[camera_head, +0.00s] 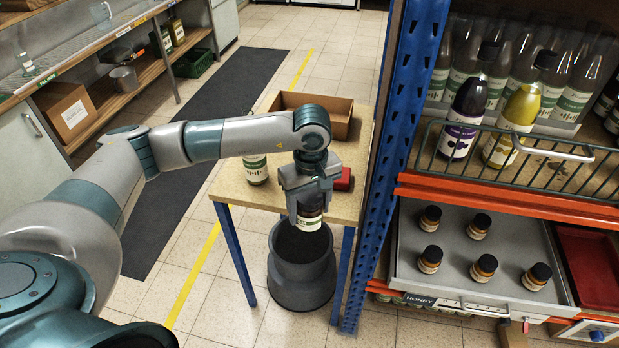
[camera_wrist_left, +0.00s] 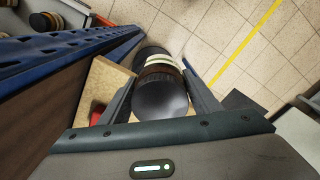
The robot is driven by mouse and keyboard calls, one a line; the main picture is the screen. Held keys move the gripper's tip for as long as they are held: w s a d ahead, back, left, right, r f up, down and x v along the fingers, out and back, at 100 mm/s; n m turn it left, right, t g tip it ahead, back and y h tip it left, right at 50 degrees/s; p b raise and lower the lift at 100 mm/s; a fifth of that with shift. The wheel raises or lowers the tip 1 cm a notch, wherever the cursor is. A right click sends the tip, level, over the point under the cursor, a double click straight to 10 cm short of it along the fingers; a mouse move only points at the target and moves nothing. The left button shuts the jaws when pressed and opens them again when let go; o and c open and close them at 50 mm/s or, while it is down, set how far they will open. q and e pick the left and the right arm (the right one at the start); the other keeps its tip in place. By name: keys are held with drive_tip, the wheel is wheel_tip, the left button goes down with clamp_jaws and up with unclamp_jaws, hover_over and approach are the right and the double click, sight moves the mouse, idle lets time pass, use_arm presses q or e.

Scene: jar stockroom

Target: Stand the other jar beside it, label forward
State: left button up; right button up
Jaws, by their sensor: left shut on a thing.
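In the left wrist view the jar's round dark lid (camera_wrist_left: 161,98) sits between the fingers. A green-and-white labelled container (camera_head: 255,170) stands on the table, left of the gripper and partly hidden by my arm. Several small dark-lidded jars, one of them a front jar (camera_head: 430,259), stand on a grey HONEY tray (camera_head: 455,287). My right gripper is not in view.
The dark round bin (camera_head: 300,277) stands below the gripper. A red object (camera_head: 344,180) and a cardboard tray (camera_head: 340,108) are on the table. A blue rack post (camera_head: 390,170) rises close to its right. A wire basket (camera_head: 570,170) fronts the bottles above the honey tray.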

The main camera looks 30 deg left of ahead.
use_arm(q)
drive_tip(key=s+d+f+m, duration=0.2)
drive_tip(key=s+f+m, duration=0.1)
drive_tip(key=s+m, duration=0.2)
drive_tip(key=s+d+f+m, duration=0.3)
drive_tip(key=s+m, duration=0.2)
drive_tip(key=s, duration=0.2)
drive_tip(key=shift+s+d+m, duration=0.2)
drive_tip(key=shift+s+m, duration=0.15)
drive_tip(key=shift+m, duration=0.05)
drive_tip(key=shift+d, duration=0.1)
